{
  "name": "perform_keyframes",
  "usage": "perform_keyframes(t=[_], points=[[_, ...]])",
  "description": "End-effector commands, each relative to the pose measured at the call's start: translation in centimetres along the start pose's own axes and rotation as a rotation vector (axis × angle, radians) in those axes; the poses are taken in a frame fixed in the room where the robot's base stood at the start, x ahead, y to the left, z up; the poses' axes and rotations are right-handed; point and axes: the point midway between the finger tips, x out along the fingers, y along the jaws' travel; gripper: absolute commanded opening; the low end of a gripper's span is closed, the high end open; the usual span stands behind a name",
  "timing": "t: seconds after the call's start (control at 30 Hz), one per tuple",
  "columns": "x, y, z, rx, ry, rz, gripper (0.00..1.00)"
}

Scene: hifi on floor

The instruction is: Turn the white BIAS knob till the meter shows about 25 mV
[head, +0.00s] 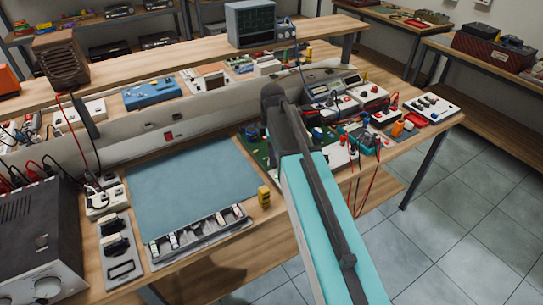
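I cannot make out a knob labelled BIAS in the head view. A green circuit board (257,148) lies on the bench, partly hidden behind my arm. A teal meter-like device (357,136) with red and black leads sits to the right of my arm; I cannot read any value on it. A dark amplifier-like unit (40,235) with pale round knobs (46,286) stands at the lower left; their labels are unreadable. My turquoise and grey arm reaches up over the bench from the lower right. My gripper does not show.
A blue-grey mat (190,185) lies bare on the bench, with a parts tray (200,236) along its front. A small yellow item (264,196) stands beside it. White boxes with knobs (431,106) crowd the right end. Red leads (372,180) hang over the front edge. Tiled floor (470,230) is clear at right.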

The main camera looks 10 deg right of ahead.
Motion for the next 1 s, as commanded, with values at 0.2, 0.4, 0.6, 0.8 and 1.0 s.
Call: perform_keyframes(t=[0.2,0.4,0.6,0.8,1.0], points=[[0.01,-0.21,-0.11,0.002,0.001,-0.006,0.0],[0.0,-0.24,0.12,0.024,0.002,-0.008,0.0],[-0.01,-0.26,0.19,0.091,0.001,-0.009,0.0],[-0.04,-0.27,0.23,0.212,0.0,-0.01,0.0],[-0.04,-0.29,0.25,0.378,-0.002,-0.01,0.0]])
